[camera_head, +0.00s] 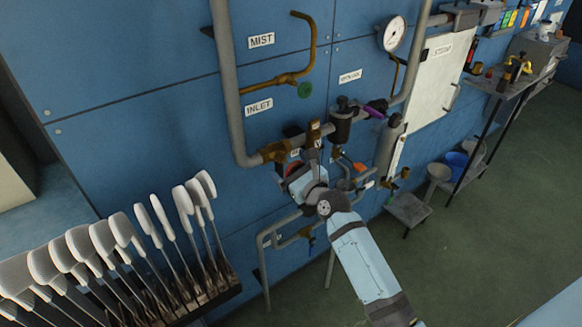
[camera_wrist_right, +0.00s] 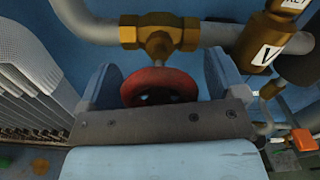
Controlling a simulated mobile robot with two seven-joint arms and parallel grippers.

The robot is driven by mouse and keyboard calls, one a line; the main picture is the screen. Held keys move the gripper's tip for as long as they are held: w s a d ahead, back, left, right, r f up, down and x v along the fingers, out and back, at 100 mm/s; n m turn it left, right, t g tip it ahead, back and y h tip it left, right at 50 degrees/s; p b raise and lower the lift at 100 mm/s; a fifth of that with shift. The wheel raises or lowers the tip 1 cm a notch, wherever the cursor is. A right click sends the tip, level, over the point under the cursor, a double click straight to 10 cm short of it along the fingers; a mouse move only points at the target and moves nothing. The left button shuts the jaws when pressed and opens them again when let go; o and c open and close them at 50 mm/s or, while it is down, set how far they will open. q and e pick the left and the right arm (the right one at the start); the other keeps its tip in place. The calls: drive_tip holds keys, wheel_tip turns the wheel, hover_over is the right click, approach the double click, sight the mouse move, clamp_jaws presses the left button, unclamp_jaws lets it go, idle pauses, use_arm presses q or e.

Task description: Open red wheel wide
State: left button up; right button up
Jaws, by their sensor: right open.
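The red wheel (camera_wrist_right: 158,82) sits below a brass valve (camera_wrist_right: 158,36) on a grey pipe in the right wrist view. My right gripper (camera_wrist_right: 158,88) is open, with one blue finger on each side of the wheel. The gripper's dark front plate hides the wheel's lower part. In the head view my right gripper (camera_head: 290,178) reaches the pipework below the brass valve (camera_head: 275,152) and mostly hides the wheel. My left gripper is not seen.
A pressure gauge (camera_head: 394,34), a dark cylinder (camera_head: 340,125) and more pipes crowd the blue wall around my right arm. A rack of white sock boards (camera_head: 90,250) stands at the left. Shelves and buckets (camera_head: 457,162) are at the right.

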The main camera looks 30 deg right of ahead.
drive_tip(key=c, duration=0.9)
